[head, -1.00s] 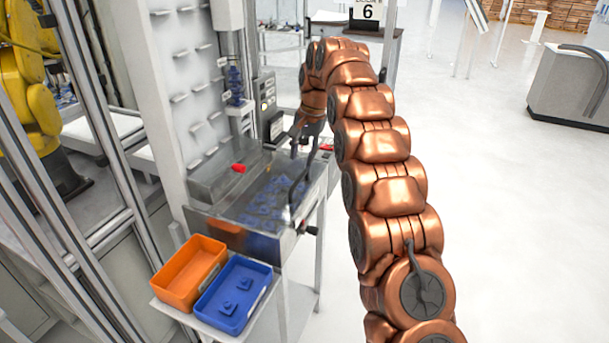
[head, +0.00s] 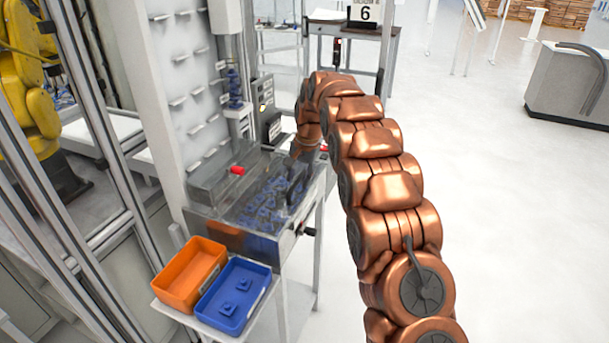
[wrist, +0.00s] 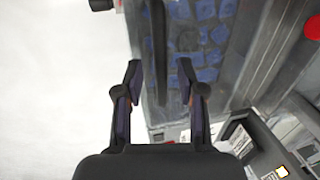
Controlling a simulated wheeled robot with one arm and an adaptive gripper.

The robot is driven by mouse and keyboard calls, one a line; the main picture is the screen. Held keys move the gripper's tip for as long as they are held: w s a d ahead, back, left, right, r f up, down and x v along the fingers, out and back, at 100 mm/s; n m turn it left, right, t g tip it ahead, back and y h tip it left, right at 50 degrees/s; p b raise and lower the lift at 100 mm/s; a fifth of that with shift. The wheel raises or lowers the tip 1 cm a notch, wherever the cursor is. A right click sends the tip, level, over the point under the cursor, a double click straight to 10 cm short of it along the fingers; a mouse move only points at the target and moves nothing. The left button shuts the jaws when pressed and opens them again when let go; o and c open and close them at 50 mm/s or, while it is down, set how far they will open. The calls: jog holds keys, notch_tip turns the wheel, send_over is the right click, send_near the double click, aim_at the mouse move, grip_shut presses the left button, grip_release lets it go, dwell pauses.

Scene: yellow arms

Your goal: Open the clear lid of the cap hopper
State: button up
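The cap hopper (head: 225,232) is a grey metal box with blue caps (head: 262,208) showing through its clear lid (head: 285,185). The lid looks down over the caps. In the wrist view, blue caps (wrist: 205,40) lie ahead under the clear surface. A dark bar, seemingly the lid's handle (wrist: 158,40), runs between my fingers. My gripper (wrist: 159,72) is open, with a finger on either side of the bar and gaps visible. In the head view my gripper is at the hopper's right side, its fingers largely hidden by my copper arm.
A red knob (head: 237,170) is on the hopper's back part, and a black knob (head: 308,232) projects from its right side. Orange (head: 180,290) and blue (head: 225,322) bins stand in front. A small control box (head: 270,125) is behind.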

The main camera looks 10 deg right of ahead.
jog(key=shift+c, duration=0.2)
grip_shut()
dwell(0.4)
